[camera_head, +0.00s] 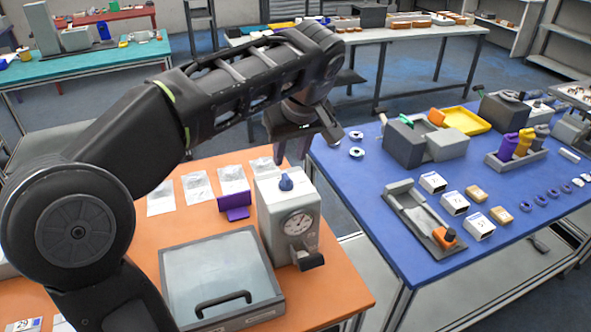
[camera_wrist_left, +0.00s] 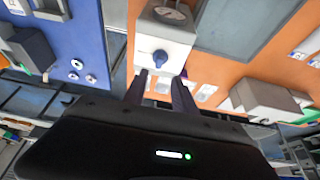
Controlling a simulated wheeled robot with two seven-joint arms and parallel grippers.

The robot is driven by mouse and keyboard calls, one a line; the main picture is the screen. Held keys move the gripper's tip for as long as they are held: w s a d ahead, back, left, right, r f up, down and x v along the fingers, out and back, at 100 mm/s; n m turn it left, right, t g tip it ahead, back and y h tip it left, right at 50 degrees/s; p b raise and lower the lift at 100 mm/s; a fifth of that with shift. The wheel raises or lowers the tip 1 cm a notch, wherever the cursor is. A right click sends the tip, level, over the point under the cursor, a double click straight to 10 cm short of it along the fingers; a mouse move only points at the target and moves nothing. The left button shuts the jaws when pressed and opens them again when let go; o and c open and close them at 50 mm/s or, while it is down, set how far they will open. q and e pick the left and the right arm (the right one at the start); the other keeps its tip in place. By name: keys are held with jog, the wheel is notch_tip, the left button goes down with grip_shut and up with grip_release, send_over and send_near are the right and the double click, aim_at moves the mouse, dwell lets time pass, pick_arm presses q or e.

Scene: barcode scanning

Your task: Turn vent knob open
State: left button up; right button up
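The blue vent knob (camera_head: 286,183) sits on top of a pale grey box-shaped unit (camera_head: 268,212) with a round gauge (camera_head: 298,222) on its front, on the orange table. The knob also shows in the left wrist view (camera_wrist_left: 160,58). My left gripper (camera_head: 293,153) is above the knob, pointing down. In the left wrist view its two fingers (camera_wrist_left: 160,78) are apart, with nothing between them, and the knob appears just beyond the tips. It does not appear to touch the knob. My right gripper is not in view.
A grey lidded box (camera_head: 217,262) with a black handle stands left of the unit. A purple holder (camera_head: 235,205) and several clear packets (camera_head: 197,188) lie behind it. The blue table (camera_head: 370,190) to the right holds boxes, trays and small parts.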

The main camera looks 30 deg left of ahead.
aim_at(286, 176)
pick_arm(q)
jog(key=b+x, duration=0.4)
jog(key=x, duration=0.2)
jog(key=shift+d, duration=0.15)
jog(key=shift+w+f, duration=0.15)
jog(key=shift+f, duration=0.1)
jog(key=shift+p+x, duration=0.3)
jog(key=shift+x, duration=0.45)
jog(key=shift+c, duration=0.5)
grip_shut()
